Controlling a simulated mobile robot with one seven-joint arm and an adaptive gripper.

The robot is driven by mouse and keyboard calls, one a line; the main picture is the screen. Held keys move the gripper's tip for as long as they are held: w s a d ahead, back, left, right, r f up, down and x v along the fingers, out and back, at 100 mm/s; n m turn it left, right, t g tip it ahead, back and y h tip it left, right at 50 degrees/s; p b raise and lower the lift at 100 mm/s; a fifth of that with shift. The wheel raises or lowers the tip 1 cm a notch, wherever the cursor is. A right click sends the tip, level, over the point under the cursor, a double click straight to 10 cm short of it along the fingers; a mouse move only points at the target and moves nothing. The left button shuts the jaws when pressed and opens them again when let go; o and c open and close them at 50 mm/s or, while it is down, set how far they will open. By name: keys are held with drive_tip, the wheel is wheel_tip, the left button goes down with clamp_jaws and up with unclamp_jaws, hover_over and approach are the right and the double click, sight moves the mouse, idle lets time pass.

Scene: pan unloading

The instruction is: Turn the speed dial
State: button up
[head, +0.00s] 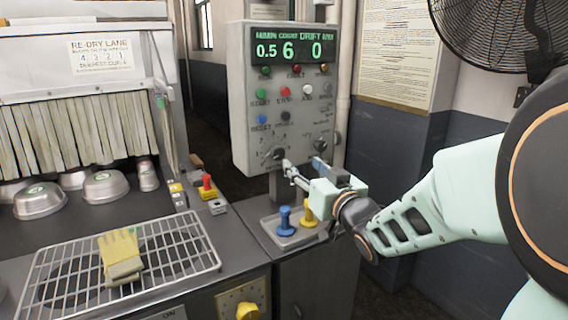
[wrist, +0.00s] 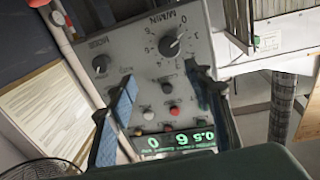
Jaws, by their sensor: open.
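The speed dial, a dark round knob marked M/MIN, sits low on the left of the grey control panel in the head view (head: 277,154). The wrist view shows the panel upside down, with the dial (wrist: 169,46) and a ring of numbers around it; its pointer leans to the upper right there. My gripper (head: 303,167) is open and empty in front of the panel's lower edge. In the wrist view its two fingers (wrist: 162,75) stand apart, and the dial shows beyond the gap between their tips. Whether a tip touches the panel I cannot tell.
A second dial marked MODE (wrist: 101,64) is beside the speed dial. Several coloured buttons lie above both, under a display (head: 292,48) reading 0.5, 6 and 0. A tray (head: 290,236) with blue and yellow pegs stands below my gripper. A wire rack (head: 190,247) holds a glove.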

sight(279, 155)
drive_tip(key=shift+g, duration=0.3)
drive_tip(key=x, duration=0.3)
drive_tip(key=a+x, duration=0.1)
drive_tip(key=x, duration=0.3)
drive_tip(key=s+x, duration=0.1)
drive_tip(key=x, duration=0.3)
drive_tip(key=shift+w+a+f, duration=0.15)
drive_tip(key=shift+a+f, duration=0.1)
drive_tip(key=shift+a, duration=0.1)
drive_tip(key=c, duration=1.2)
drive_tip(key=shift+o, duration=0.2)
drive_tip(key=shift+f, duration=0.1)
